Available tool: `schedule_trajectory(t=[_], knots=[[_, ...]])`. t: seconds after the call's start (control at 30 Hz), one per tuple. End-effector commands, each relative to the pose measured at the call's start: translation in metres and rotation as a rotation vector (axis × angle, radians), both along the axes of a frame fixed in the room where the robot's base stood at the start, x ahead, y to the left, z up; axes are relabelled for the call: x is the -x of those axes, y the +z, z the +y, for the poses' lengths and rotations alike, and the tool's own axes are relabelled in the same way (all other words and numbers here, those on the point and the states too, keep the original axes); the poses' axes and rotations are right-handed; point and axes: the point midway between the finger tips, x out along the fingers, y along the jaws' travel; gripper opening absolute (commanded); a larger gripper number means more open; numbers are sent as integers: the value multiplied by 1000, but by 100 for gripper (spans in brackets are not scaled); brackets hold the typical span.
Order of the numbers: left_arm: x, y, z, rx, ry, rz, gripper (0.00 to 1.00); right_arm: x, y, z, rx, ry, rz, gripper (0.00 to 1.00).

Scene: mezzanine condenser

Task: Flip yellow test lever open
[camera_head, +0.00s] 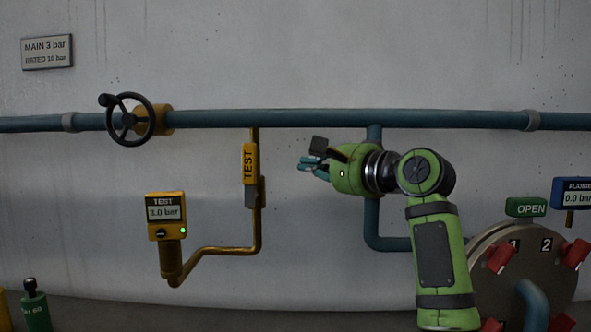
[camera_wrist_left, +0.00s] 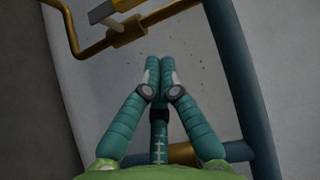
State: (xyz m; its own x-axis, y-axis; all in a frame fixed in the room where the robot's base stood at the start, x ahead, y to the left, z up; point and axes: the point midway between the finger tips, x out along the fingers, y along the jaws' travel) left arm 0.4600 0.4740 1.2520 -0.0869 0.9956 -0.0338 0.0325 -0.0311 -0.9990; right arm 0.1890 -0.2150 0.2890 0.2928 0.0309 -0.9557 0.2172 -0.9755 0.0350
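The yellow test lever (camera_head: 249,163), marked TEST, stands upright along a thin yellow vertical pipe in the head view. A grey piece (camera_head: 251,197) sits at its lower end, beside a yellow valve body. My right gripper is in neither view.
A blue pipe (camera_head: 300,118) runs across the wall, with a black handwheel (camera_head: 130,119) at left. A yellow TEST gauge (camera_head: 166,215) reads 3.0 bar. A round flange (camera_head: 510,262) with red clamps stands at lower right. The wall between lever and gripper is clear.

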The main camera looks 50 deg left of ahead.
Motion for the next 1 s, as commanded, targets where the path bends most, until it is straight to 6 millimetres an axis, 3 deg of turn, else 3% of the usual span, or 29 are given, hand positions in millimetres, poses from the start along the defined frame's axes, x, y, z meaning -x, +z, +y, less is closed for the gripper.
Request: schedule_trajectory(t=[0.1,0.3,1.0], knots=[[-2,-1,-24,-1,-2,-3,0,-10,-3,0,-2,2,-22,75],[-4,-1,-46,0,0,-1,0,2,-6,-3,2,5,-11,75],[-4,0,-50,0,1,-2,0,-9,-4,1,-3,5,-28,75]])
